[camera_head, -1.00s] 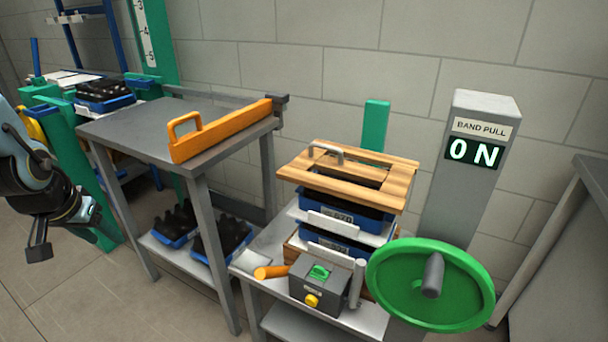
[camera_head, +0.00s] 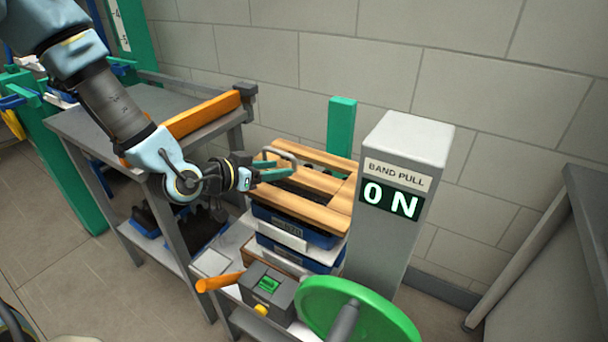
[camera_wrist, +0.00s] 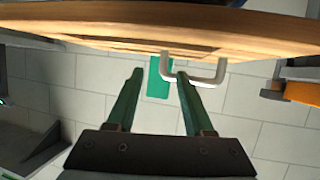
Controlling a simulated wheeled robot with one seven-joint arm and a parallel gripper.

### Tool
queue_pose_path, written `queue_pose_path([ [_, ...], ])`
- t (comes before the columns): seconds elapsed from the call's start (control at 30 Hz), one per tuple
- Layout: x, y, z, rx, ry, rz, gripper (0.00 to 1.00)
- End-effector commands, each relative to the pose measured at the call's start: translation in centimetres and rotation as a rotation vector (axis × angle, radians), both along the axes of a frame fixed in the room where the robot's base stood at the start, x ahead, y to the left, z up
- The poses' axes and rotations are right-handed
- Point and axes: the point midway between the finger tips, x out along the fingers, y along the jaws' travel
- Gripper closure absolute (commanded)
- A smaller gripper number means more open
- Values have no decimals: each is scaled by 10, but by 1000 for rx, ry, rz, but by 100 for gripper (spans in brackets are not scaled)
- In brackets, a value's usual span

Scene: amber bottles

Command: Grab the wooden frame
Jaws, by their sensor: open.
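The wooden frame (camera_head: 318,214) lies flat on top of a stack of blue trays (camera_head: 300,232), with a grey metal handle (camera_head: 284,151) at its far left side. My gripper (camera_head: 275,168) is at the frame's left side, close to the handle. In the wrist view, the frame (camera_wrist: 240,32) crosses the top of the picture and the handle (camera_wrist: 222,72) sticks out from it. My gripper's two fingers (camera_wrist: 155,75) are apart with nothing held between them. The right fingertip is beside the handle's left end; I cannot tell if they touch.
A grey post (camera_head: 400,150) reading "BAND PULL ON" stands right of the stack. A green wheel (camera_head: 350,312) and a grey control box (camera_head: 268,288) are in front. An orange fence (camera_head: 202,115) lies on the grey table (camera_head: 82,122) at left.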

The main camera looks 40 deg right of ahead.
Motion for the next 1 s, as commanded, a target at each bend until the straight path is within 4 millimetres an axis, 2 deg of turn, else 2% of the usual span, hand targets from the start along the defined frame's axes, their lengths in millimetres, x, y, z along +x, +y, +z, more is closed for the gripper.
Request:
queue_pose_path([
  [0.4, 8, -42, -16, 1, 1, 0, 48],
  [0.73, 8, -47, -21, 1, -1, 2, 48],
  [1.0, 8, -47, -21, 1, -1, 2, 78],
])
